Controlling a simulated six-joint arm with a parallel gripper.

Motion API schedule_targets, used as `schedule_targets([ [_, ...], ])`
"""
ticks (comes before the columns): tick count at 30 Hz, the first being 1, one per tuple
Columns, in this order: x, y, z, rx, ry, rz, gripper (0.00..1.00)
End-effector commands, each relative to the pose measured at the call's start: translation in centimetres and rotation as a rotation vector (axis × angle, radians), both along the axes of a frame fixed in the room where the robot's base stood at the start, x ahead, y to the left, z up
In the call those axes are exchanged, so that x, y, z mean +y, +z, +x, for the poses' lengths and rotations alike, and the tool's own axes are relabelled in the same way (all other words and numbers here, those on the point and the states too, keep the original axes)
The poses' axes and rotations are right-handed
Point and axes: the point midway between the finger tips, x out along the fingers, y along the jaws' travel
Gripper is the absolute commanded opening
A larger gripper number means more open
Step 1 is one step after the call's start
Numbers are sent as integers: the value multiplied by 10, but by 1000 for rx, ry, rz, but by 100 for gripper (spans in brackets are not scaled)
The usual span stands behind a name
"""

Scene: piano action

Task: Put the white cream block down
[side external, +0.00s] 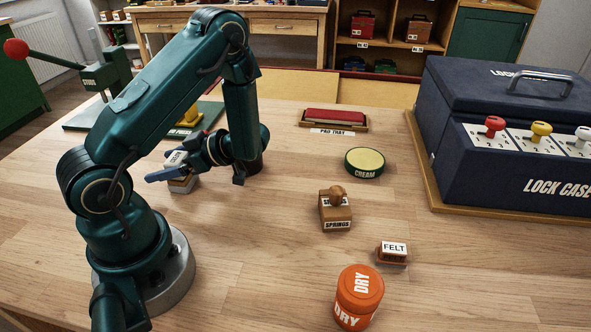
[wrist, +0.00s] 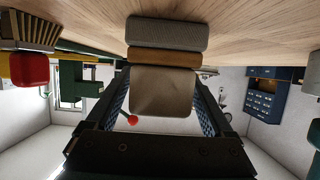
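A small block (side external: 181,186) is between the fingers of my gripper (side external: 174,168), low over the left part of the table. It has a pale label on top and a tan and light-grey lower part. In the wrist view the block (wrist: 160,91) shows a grey-beige face, a wooden band and a grey pad toward the table. The fingers of my gripper (wrist: 160,78) press on both its sides. The pad is at or very near the tabletop; I cannot tell if it touches. A round green tin marked CREAM (side external: 365,163) stands right of centre.
The SPRINGS stamp (side external: 335,212), FELT block (side external: 392,252) and orange DRY jar (side external: 358,296) stand front right. A red pad tray (side external: 334,118) is at the back. The navy lock case (side external: 510,145) fills the right. A green press (side external: 105,77) stands behind my arm. The middle is clear.

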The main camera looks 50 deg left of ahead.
Motion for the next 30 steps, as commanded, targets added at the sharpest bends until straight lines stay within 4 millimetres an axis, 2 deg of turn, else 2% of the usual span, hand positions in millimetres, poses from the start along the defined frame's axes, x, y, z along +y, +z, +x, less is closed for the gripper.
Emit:
schedule_targets([
  [12, 0, 4, 0, -1, 0, 1, 94],
  [14, -4, 6, 5, -2, -3, 4, 94],
  [24, -51, 32, 51, -5, -6, -2, 94],
  [30, -69, 43, 70, -3, -1, 0, 94],
])
